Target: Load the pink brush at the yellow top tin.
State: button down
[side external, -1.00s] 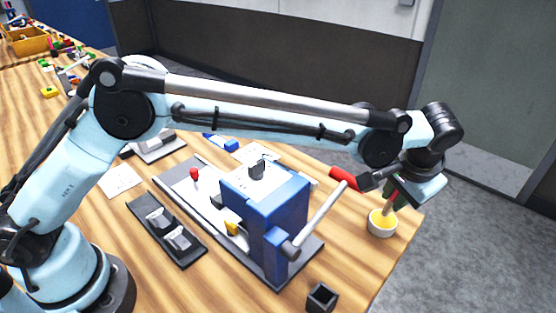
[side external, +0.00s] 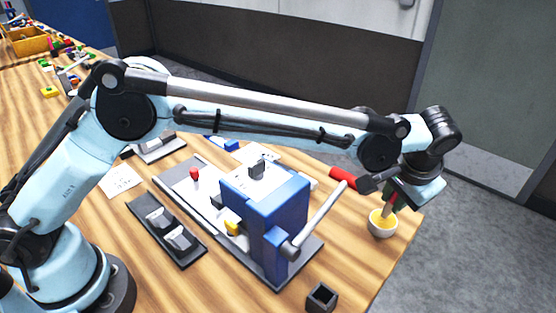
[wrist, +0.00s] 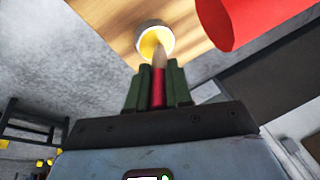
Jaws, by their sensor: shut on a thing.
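My gripper (side external: 391,200) is at the right end of the table, shut on the pink brush. In the wrist view, my gripper's green fingers (wrist: 157,90) close on both sides of the pink brush (wrist: 158,88). The brush's tan tip points away from the fingers, toward the yellow top tin (wrist: 147,27). In the side view, this tin (side external: 382,231) is a small pale cup with a yellow top, near the table's right edge. The brush tip overlaps the yellow in both views. I cannot tell whether it touches it.
A blue press (side external: 275,215) with a long lever and red grip (side external: 344,178) stands just left of my gripper. The red grip looms close in the wrist view (wrist: 250,18). A black open box (side external: 321,297) sits at the front edge. A dark tray (side external: 167,231) lies left of the press.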

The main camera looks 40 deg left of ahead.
jog(key=shift+f, duration=0.4)
dwell(1.1)
jog(key=shift+r, duration=3.55)
jog(key=shift+a+r, duration=0.1)
jog(key=shift+a, duration=0.15)
jog(key=s+a+r+n, duration=0.1)
jog(key=s+a, duration=0.4)
jog(key=a, duration=0.4)
jog(key=s+a+r+n, duration=0.1)
jog(key=s+a, duration=0.3)
jog(key=a, duration=0.6)
jog(key=s+a+r+n+y, duration=0.1)
jog(key=s+a, duration=0.4)
jog(key=a, duration=0.5)
jog(key=shift+s+a+r+n+g, duration=0.15)
jog(key=shift+s+n+g, duration=0.15)
jog(key=shift+n+g, duration=0.15)
